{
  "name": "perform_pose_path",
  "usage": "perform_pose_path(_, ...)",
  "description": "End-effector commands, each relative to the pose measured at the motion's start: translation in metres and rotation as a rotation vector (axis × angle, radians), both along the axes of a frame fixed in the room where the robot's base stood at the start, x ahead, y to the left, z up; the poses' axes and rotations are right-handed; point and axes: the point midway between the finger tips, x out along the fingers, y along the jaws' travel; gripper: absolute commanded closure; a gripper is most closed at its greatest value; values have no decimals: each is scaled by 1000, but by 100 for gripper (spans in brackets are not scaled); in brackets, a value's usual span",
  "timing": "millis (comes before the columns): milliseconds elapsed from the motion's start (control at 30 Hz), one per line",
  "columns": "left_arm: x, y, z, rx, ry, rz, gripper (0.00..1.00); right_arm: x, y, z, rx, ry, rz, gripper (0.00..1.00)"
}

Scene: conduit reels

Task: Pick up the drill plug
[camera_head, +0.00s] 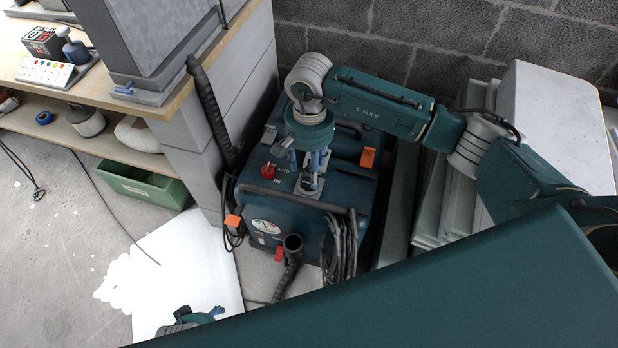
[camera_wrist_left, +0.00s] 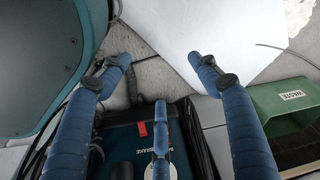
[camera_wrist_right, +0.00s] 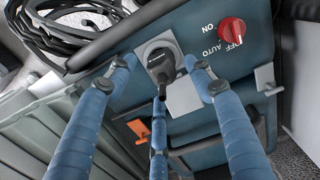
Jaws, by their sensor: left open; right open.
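A black drill plug (camera_wrist_right: 160,64) sits in a round socket on a grey plate on top of a dark blue vacuum machine (camera_head: 330,205). The plug (camera_head: 309,182) is small and partly hidden by my fingers in the head view. My right gripper (camera_head: 307,163) is above it, pointing down. In the right wrist view its blue fingers (camera_wrist_right: 158,72) are spread, with the plug between the tips; I cannot tell whether they touch it. My left gripper (camera_wrist_left: 160,72) is open and empty in its wrist view. In the head view only part of it (camera_head: 215,312) shows at the bottom.
A red switch knob (camera_wrist_right: 232,31) is beside the socket. Coiled black cable (camera_head: 341,245) and a hose (camera_head: 291,262) hang at the machine's front. A workbench (camera_head: 180,98) stands left, a green bin (camera_head: 146,186) below it. A white sheet (camera_head: 190,262) lies on the floor.

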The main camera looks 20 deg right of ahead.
Motion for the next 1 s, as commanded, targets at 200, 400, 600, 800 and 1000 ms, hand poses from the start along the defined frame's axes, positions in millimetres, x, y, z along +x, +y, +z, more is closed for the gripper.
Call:
perform_pose_path(200,4,0,7,0,-4,1,38,0,2,-35,1,4,-1,48)
perform_pose_path(400,8,-1,14,-1,-12,1,38,1,1,-44,1,0,-1,48)
perform_pose_path(600,6,-1,13,-1,-8,2,38,1,2,-44,1,0,0,58)
perform_pose_path(800,4,0,11,0,-3,2,38,1,2,-43,2,1,0,94)
perform_pose_path(1000,2,0,11,0,-2,2,38,1,2,-43,3,1,1,94)
